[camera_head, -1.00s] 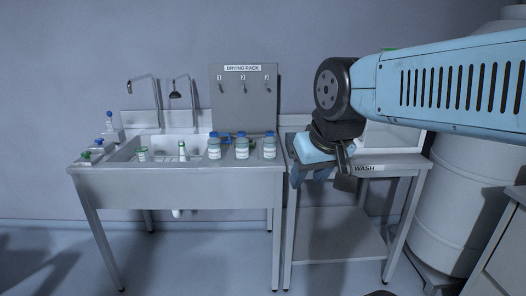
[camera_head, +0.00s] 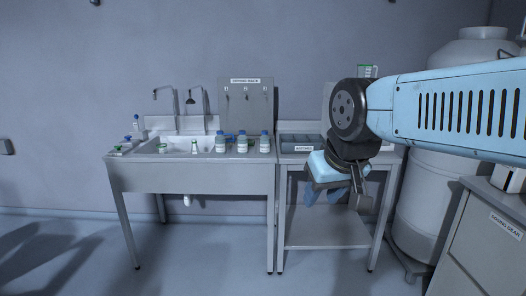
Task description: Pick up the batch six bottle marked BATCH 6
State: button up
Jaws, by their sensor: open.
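Three blue-capped bottles with white labels stand in a row on the right part of the sink counter: a left bottle (camera_head: 220,143), a middle bottle (camera_head: 242,143) and a right bottle (camera_head: 265,143). Their label writing is too small to read, so I cannot tell which is BATCH 6. My gripper (camera_head: 325,196) is open and points down, in front of the side table and to the right of the bottles. It is apart from them, and nothing shows between its fingers.
The sink counter (camera_head: 190,174) has two taps and green-capped items. A drying rack board (camera_head: 246,100) stands behind the bottles. A side table (camera_head: 325,229) with a grey tray adjoins on the right. A large pale tank (camera_head: 440,150) and cabinet (camera_head: 480,240) stand farther right. Floor in front is clear.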

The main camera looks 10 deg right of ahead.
aim_at(264, 139)
jog(key=u, duration=0.65)
jog(key=i, duration=1.1)
jog(key=z, duration=0.5)
jog(key=i, duration=0.6)
jog(key=z, duration=0.55)
jog(key=k, duration=0.9)
jog(key=z, duration=0.2)
jog(key=i, duration=0.85)
jog(key=u, duration=0.05)
